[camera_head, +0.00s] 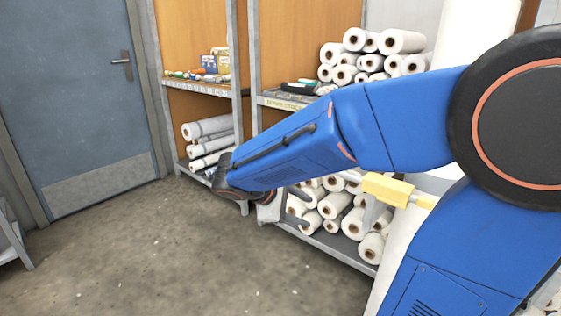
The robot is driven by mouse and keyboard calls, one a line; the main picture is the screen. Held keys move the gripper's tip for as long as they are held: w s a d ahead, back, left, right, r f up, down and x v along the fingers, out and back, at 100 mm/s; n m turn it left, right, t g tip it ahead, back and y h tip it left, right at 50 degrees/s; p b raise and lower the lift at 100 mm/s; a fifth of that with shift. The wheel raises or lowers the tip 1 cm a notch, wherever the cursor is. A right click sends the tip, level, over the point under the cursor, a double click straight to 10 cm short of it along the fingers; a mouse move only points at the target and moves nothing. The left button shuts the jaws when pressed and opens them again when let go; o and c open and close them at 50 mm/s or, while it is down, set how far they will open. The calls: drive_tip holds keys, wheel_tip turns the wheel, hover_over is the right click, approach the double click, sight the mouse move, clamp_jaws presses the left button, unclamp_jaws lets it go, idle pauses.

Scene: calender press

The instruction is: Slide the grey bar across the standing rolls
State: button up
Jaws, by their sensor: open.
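My gripper (298,212) is at the end of my blue arm, in the middle of the view, with its grey fingers apart and nothing seen between them. It is in front of the lower rack shelf. A pale bar (352,176) with a yellow block (388,190) on it shows under my arm, to the right of my gripper and apart from it. I cannot tell whether this is the grey bar. A large white standing roll (475,45) rises at the right, partly hidden by my arm. Another white upright surface (398,245) shows below the yellow block.
A rack holds lying white rolls on its upper shelf (372,55) and lower shelf (330,208). Grey rolls (208,140) lie in the left bay, under a shelf with small items (210,65). A blue door (80,90) stands at the left. The concrete floor (180,250) is clear.

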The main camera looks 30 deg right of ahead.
drive_tip(key=w+a+r+n+t+h, duration=0.1)
drive_tip(key=w+a+n+t+h, duration=0.25)
drive_tip(key=w, duration=0.65)
drive_tip(key=w+a+r+n+t+h, duration=0.15)
drive_tip(key=w+a+n+h, duration=0.3)
drive_tip(key=w, duration=0.55)
drive_tip(key=shift+m+t+y, duration=0.3)
drive_tip(key=shift+t+y, duration=0.1)
drive_tip(key=x, duration=1.7)
drive_tip(key=shift+w+f, duration=0.1)
drive_tip(key=shift+w, duration=0.15)
clamp_jaws()
